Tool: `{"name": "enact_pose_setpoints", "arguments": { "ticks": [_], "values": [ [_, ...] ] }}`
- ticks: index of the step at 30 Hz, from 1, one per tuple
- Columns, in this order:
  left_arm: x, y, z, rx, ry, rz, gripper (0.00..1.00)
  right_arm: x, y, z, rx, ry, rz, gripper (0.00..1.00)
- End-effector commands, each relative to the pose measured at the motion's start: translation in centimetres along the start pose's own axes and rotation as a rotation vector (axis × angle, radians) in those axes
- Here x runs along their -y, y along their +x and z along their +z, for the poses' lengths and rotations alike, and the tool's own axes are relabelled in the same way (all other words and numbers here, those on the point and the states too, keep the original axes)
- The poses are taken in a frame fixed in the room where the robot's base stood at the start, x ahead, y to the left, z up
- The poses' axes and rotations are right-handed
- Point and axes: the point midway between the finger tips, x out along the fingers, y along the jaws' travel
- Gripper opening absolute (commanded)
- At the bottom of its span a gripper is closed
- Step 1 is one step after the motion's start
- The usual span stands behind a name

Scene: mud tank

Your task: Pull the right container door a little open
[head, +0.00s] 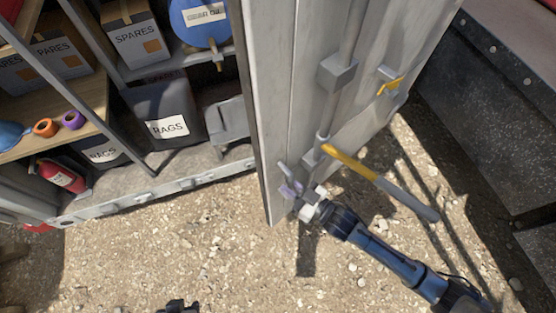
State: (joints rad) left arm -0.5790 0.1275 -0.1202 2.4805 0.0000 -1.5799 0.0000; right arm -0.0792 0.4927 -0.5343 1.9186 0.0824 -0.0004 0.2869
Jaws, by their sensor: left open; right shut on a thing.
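The right container door (268,95) is a grey ribbed metal panel. It stands swung open, with the container's inside showing to its left. A vertical lock rod (341,78) runs down its face, and a lever with a yellow grip (350,165) juts out to the lower right. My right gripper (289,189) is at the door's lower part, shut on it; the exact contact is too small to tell. The lever passes beside it, apart from the fingers. My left gripper (178,306) shows only partly at the bottom edge, open, away from the door.
Inside the container are shelves with SPARES boxes (134,35), RAGS bins (165,105), a blue drum (200,20) and a red extinguisher (62,177). A dark metal tank wall (480,110) stands at the right. Gravel ground (170,250) in front is clear.

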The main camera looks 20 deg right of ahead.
Motion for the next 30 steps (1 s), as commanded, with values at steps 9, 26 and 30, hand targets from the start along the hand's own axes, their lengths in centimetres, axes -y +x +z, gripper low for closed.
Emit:
{"name": "enact_pose_setpoints", "arguments": {
  "ticks": [9,26,30],
  "values": [
    [-0.2,-1.6,-0.5,0.001,-0.009,0.007,0.43,0.5,-7.8,0.5,0.026,-0.003,-0.084,0.00],
    [-0.1,-1.6,-0.5,0.002,-0.006,0.005,0.43,0.8,-8.8,0.3,0.019,0.004,-0.101,0.27],
    [0.0,-1.7,-0.5,0.003,-0.002,0.002,0.43,0.9,-8.8,0.2,0.015,0.005,-0.103,0.41]
  ]
}}
